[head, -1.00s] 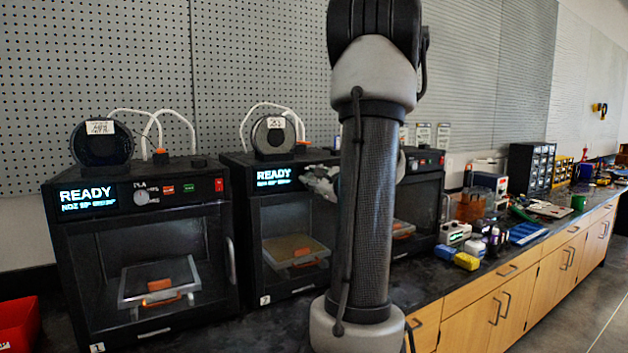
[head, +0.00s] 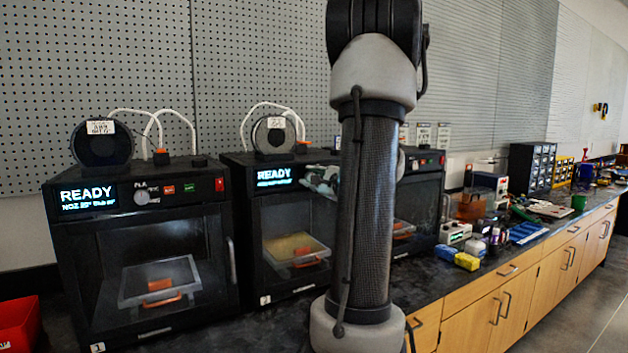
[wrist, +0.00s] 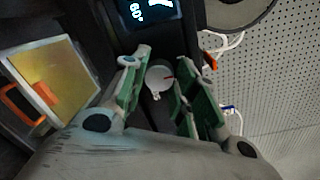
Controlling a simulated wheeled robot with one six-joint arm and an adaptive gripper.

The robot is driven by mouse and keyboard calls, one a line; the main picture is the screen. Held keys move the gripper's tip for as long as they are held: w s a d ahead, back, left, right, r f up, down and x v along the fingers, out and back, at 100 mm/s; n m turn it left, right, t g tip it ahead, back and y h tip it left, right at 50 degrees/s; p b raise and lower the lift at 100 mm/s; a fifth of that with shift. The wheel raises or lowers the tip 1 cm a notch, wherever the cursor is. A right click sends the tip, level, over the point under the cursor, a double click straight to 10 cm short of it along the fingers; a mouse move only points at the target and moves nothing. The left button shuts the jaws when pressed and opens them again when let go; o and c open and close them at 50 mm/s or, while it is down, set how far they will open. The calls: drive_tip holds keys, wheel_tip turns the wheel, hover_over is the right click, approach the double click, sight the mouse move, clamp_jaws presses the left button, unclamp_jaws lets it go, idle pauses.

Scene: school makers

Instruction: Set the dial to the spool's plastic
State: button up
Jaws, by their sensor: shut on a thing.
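A dark spool (head: 275,139) with a white label (head: 276,123) sits on top of this printer; the label is too small to read. The dial's plastic names cannot be read in the wrist view.
The left printer (head: 140,320) has its own dial (head: 142,197) and a labelled spool (head: 100,150). A third printer (head: 425,215) stands partly behind my arm. Yellow blocks (head: 467,261) and tools lie on the counter at right. White tubes arch above the printers.

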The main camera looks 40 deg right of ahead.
drive_tip(key=o, duration=1)
drive_tip(key=shift+s+a+r, duration=0.1)
drive_tip(key=shift+s+a, duration=0.15)
drive_tip(key=shift+s, duration=1.05)
drive_tip(key=shift+s+a, duration=0.3)
drive_tip(key=shift+s, duration=1.05)
drive_tip(key=shift+s+a+r, duration=0.1)
drive_tip(key=shift+s+a, duration=0.15)
drive_tip(key=shift+s, duration=1.05)
